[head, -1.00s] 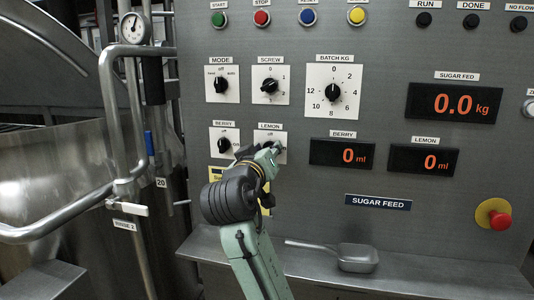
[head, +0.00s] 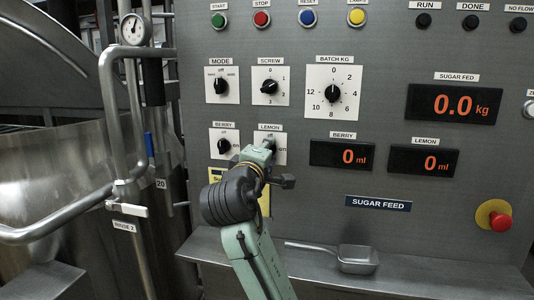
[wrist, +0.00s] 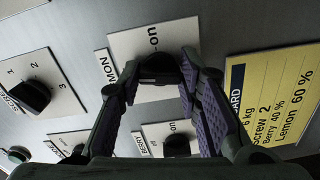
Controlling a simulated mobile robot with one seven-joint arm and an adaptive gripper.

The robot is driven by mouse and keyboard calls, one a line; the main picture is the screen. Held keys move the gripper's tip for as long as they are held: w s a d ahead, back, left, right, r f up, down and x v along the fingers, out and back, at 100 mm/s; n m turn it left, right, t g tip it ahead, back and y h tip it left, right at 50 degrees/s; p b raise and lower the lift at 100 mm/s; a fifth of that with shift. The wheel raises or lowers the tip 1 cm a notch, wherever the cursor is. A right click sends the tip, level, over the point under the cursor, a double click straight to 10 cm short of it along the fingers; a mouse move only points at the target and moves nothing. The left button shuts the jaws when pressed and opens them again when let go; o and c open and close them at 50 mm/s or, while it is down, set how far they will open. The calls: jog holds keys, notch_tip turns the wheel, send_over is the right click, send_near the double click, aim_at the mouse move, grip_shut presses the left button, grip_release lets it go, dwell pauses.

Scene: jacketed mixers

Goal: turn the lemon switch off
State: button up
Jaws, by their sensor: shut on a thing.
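The lemon switch (wrist: 158,67) is a black knob on a white plate. In the wrist view it sits between my fingertips, and my gripper (wrist: 162,72) is shut on it. The fingers stand on either side of the knob, with "on" printed just above it. In the head view the lemon plate (head: 281,136) shows behind my gripper (head: 266,150), with "on" at its right side. My gripper hides most of the knob there, so I cannot tell which way it points.
The berry switch (head: 224,145) is close at the left, and the screw knob (head: 269,87) is above. A yellow card (wrist: 275,100) is beside the lemon plate in the wrist view. A ledge with a metal scoop (head: 357,260) is below. The lemon display (head: 424,160) reads 0 ml.

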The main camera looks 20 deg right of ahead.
jog(key=shift+n, duration=1.1)
jog(key=o, duration=1.1)
jog(key=shift+o, duration=0.2)
jog(key=v, duration=1.2)
